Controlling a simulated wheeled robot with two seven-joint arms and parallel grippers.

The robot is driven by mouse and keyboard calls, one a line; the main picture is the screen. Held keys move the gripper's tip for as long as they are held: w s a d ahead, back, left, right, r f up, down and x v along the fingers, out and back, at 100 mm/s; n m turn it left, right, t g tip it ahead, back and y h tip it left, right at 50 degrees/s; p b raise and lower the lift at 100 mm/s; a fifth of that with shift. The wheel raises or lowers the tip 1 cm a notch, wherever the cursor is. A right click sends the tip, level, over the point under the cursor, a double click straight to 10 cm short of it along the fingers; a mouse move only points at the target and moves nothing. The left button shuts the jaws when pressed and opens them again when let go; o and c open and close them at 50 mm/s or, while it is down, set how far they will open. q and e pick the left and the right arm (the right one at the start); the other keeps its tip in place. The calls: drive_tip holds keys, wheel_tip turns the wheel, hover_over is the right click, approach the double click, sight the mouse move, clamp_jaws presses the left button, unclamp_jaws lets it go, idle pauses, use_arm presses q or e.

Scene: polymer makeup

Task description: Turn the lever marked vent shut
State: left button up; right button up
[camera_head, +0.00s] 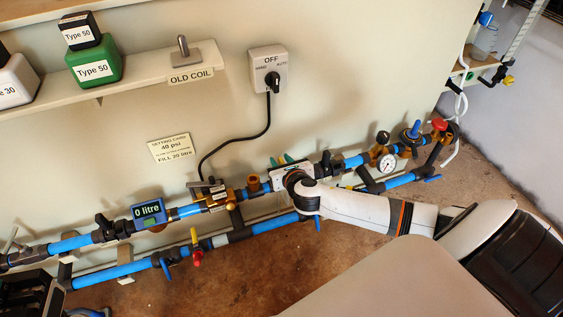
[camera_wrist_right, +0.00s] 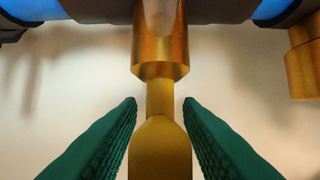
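No lever with a readable vent mark shows in the head view. My right gripper (camera_head: 284,160) is at the upper blue pipe, near the middle of the picture, its green fingertips partly hidden by its white body. In the right wrist view, my right gripper (camera_wrist_right: 160,100) is open. Its two green fingers stand either side of a brass-yellow handle (camera_wrist_right: 160,145), with a gap on both sides. The handle joins a brass fitting (camera_wrist_right: 160,50) on the dark pipe part. I cannot tell whether this is the vent lever. My left gripper does not clearly show.
A red-and-yellow valve (camera_head: 196,248) sits on the lower pipe. A gauge (camera_head: 387,163), a blue-topped fitting (camera_head: 413,131) and a red knob (camera_head: 439,124) stand to the right. A meter (camera_head: 149,212) reads 0 litre.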

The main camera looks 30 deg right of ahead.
clamp_jaws()
